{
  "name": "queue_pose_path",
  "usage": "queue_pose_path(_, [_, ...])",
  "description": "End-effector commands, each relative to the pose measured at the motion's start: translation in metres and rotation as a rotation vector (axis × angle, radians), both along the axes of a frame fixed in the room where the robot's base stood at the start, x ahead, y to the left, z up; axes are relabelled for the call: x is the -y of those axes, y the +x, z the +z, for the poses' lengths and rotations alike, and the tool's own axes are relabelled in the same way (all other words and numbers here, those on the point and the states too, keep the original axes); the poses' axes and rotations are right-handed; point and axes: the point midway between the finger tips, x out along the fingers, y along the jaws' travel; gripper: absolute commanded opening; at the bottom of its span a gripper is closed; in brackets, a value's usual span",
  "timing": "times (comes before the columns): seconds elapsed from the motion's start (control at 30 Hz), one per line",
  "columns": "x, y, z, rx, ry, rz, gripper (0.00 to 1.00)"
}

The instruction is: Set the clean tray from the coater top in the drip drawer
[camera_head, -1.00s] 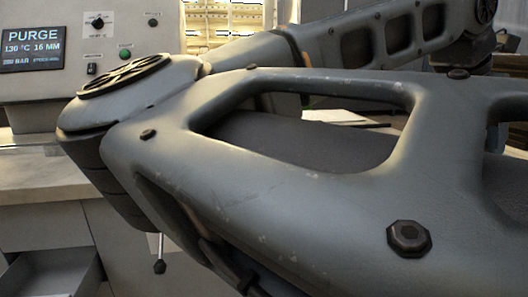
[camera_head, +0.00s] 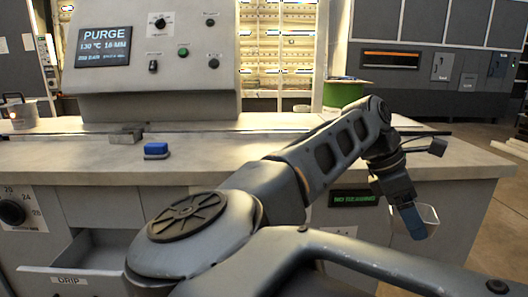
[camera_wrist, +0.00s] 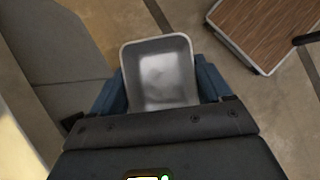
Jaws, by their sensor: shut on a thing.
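A light grey tray (camera_wrist: 160,72) sits between the blue fingers of my gripper (camera_wrist: 158,88) in the wrist view, and its inside looks empty. In the head view my gripper (camera_head: 411,218) hangs at the right, in front of the coater's front panel, shut on the tray (camera_head: 428,214), which is partly hidden by a finger. The drip drawer (camera_head: 48,283), with a DRIP label, stands open at the lower left. My arm hides its right part, and little of its inside shows.
The coater top (camera_head: 90,155) carries a blue block (camera_head: 156,150), a grey metal block (camera_head: 125,134) and a green spool (camera_head: 342,93). A control panel reading PURGE (camera_head: 150,45) stands behind. In the wrist view, a wood-topped cart (camera_wrist: 270,25) is at the upper right.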

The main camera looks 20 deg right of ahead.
Motion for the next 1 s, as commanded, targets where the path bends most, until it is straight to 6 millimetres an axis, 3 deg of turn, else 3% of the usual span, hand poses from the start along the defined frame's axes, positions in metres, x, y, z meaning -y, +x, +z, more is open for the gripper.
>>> queue_pose_path(0.3, [-0.073,0.022,-0.096,-0.005,0.003,-0.343,0.45])
queue_pose_path(0.6, [-0.149,0.015,-0.178,-0.003,0.001,-0.674,0.45])
queue_pose_path(0.9, [-0.204,-0.003,-0.229,-0.001,-0.001,-0.893,0.45])
queue_pose_path(1.0, [-0.199,-0.003,-0.218,-0.001,-0.004,-0.888,0.45])
